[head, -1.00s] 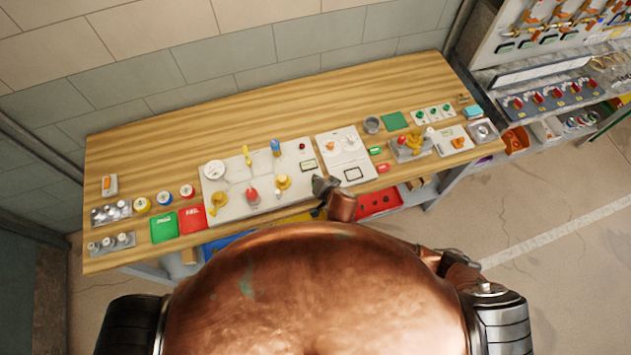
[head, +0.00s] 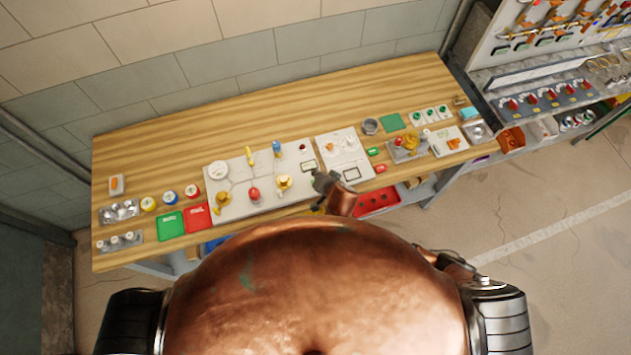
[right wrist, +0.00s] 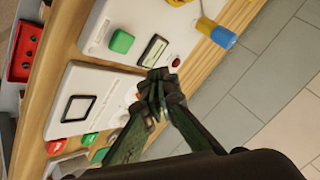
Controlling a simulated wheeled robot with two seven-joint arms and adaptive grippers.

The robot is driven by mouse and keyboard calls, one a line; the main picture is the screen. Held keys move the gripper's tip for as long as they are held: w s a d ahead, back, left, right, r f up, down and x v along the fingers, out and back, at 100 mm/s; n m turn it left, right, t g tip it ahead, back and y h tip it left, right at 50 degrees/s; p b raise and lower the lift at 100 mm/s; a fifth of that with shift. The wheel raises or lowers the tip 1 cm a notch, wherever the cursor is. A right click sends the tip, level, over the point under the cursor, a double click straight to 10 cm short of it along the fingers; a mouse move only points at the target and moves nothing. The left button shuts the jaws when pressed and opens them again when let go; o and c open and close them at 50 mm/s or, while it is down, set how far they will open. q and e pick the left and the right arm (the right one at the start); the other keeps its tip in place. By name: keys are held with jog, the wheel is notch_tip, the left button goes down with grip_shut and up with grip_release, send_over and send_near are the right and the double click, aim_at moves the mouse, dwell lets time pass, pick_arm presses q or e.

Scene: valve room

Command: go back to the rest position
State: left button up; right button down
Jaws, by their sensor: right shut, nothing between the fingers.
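My right gripper (head: 324,183) is at the front edge of the wooden workbench, near the gap between the large white valve panel (head: 232,208) and a smaller white panel (head: 340,142). In the right wrist view its fingers (right wrist: 158,85) are closed together with nothing between them, in front of the panels. I cannot tell its exact height above them. My left gripper does not show in the head view. My copper-coloured body hides the space in front of the bench.
The wooden bench (head: 150,137) stands against a tiled wall. Green (head: 170,225) and red (head: 196,217) trays lie at its left, with several small parts. A red bin (head: 378,200) sits under the front edge. A shelf rack stands at right; open floor (head: 540,270) lies before it.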

dwell(0.6)
jog(key=s+d+r+n+g+h, duration=0.2)
jog(key=s+d, duration=1.2)
jog(key=d, duration=0.4)
jog(key=s+d+r+n+g+h, duration=0.2)
jog(key=s+d+g+h, duration=0.1)
jog(key=s+d, duration=1.2)
notch_tip(320, 180, down, 40)
jog(key=w+n+g+b, duration=0.1)
jog(key=b, duration=1)
jog(key=s+f+b, duration=0.3)
jog(key=s+f, duration=0.3)
jog(key=f, duration=0.4)
jog(key=s+f+g+b, duration=0.1)
jog(key=s+f+b, duration=0.3)
jog(key=s+f, duration=0.3)
jog(key=s+f+y+b, duration=0.1)
jog(key=s+f+b, duration=0.2)
jog(key=s+f, duration=0.4)
notch_tip(320, 180, down, 6)
jog(key=shift+d+r+n, duration=0.2)
jog(key=shift+d+n, duration=0.1)
